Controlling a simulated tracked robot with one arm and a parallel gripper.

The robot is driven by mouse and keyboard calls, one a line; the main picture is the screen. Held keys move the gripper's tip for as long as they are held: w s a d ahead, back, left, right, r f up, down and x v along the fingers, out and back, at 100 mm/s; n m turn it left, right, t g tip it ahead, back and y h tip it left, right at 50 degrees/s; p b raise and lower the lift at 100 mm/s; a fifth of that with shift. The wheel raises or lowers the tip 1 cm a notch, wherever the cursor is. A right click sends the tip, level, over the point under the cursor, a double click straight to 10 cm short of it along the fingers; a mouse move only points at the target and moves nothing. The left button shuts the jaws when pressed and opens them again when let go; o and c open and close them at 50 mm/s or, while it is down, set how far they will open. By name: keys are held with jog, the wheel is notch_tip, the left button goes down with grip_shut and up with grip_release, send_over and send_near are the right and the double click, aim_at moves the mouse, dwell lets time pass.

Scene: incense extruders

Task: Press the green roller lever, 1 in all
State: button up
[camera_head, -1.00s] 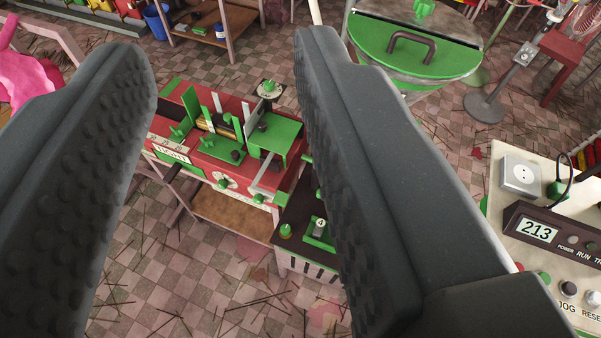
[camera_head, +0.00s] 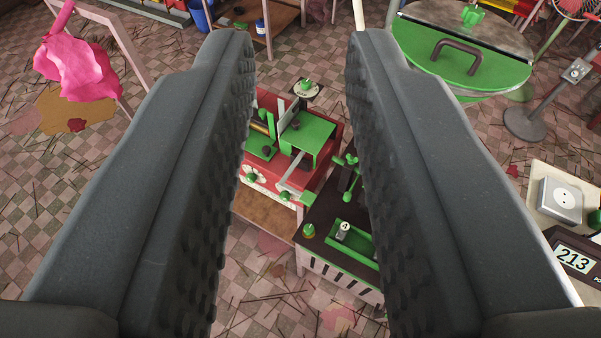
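My gripper (camera_head: 301,50) is open and empty, with its two dark ridged fingers apart in the foreground. Between and beyond the fingers, lower down, stands a red machine (camera_head: 258,186) with green plates and small green knobs. Beside it is a dark-topped cabinet (camera_head: 322,222) with a green-edged slot (camera_head: 351,243), a round green knob (camera_head: 309,230) and an upright green fitting (camera_head: 350,165) near the right finger. I cannot tell for sure which green part is the roller lever. The fingers hide the left part of the red machine and the cabinet's right side.
A round vessel with a green lid (camera_head: 450,75) stands at upper right. A control box with a "213" display (camera_head: 574,258) is at the right edge. A pink cloth (camera_head: 76,62) hangs at upper left. Thin sticks litter the checkered floor (camera_head: 262,300).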

grip_shut()
dwell(1.4)
